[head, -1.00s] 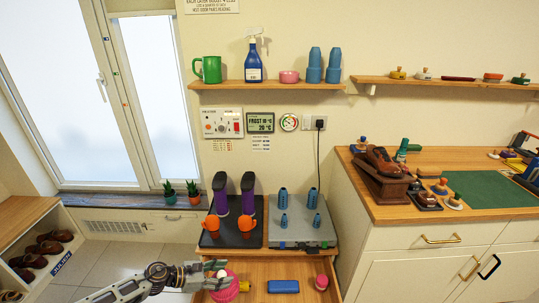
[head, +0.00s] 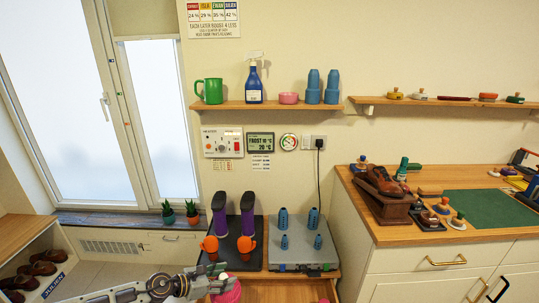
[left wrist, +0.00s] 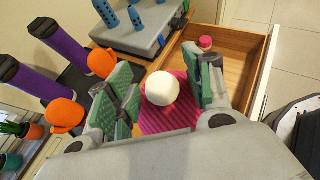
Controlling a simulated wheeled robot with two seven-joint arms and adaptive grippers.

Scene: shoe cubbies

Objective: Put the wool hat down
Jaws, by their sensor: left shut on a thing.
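The wool hat (left wrist: 172,119) is pink and ribbed with a white pompom (left wrist: 162,89). It sits between the green-padded fingers of my left gripper (left wrist: 165,90), which is shut on it. In the head view the left gripper (head: 207,283) is at the bottom edge, with part of the pink hat (head: 230,292) showing beside it. The hat is over or in the open wooden drawer (left wrist: 240,62); its underside is hidden, so I cannot tell whether it touches the drawer floor. My right gripper is not in view.
A wooden counter (head: 390,235) stands at the right.

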